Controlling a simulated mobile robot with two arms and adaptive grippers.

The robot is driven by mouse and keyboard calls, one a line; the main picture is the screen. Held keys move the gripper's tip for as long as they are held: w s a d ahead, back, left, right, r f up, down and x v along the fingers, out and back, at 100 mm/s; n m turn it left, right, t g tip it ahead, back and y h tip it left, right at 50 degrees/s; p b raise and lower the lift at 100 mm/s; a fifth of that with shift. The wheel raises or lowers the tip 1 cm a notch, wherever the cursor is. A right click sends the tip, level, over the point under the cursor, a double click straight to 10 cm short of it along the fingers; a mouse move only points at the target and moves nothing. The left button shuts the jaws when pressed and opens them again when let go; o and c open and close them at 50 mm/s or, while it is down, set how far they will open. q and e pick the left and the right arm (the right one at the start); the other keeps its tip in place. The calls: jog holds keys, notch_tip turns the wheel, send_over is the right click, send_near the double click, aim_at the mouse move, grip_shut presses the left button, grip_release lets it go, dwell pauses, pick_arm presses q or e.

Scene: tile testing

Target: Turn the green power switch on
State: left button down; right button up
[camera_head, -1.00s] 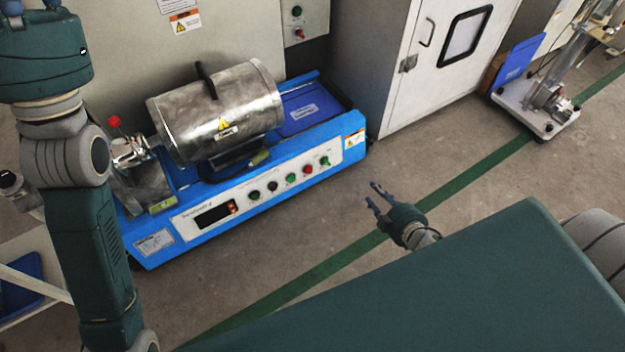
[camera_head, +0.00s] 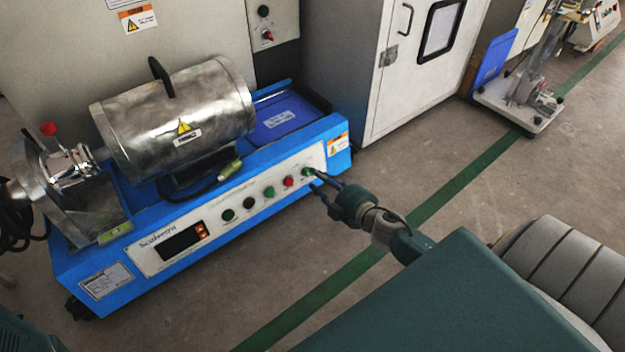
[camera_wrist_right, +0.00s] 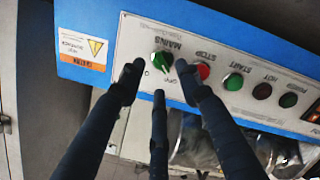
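The green power switch (camera_head: 308,172) is a small rotary knob at the right end of the white panel on the blue machine (camera_head: 100,275). In the right wrist view the green switch (camera_wrist_right: 162,62) shows its pointed knob beside the word MAINS. My right gripper (camera_head: 316,181) is at the panel, with its fingertips close to the switch. In the wrist view the right gripper (camera_wrist_right: 158,82) has its fingers spread, empty, with the knob showing between and beyond the tips. I cannot tell if any fingertip touches the panel. My left gripper is out of view.
Beside the switch are a red stop button (camera_wrist_right: 203,70) and a green start button (camera_wrist_right: 233,82), with darker buttons further along. A metal drum (camera_head: 175,115) sits on top of the machine. A white cabinet (camera_head: 390,100) stands right of it. The floor in front is clear.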

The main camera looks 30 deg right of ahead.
aim_at(308, 172)
jog(key=b+x, duration=0.1)
jog(key=x, duration=0.3)
jog(key=shift+w, duration=0.15)
grip_shut()
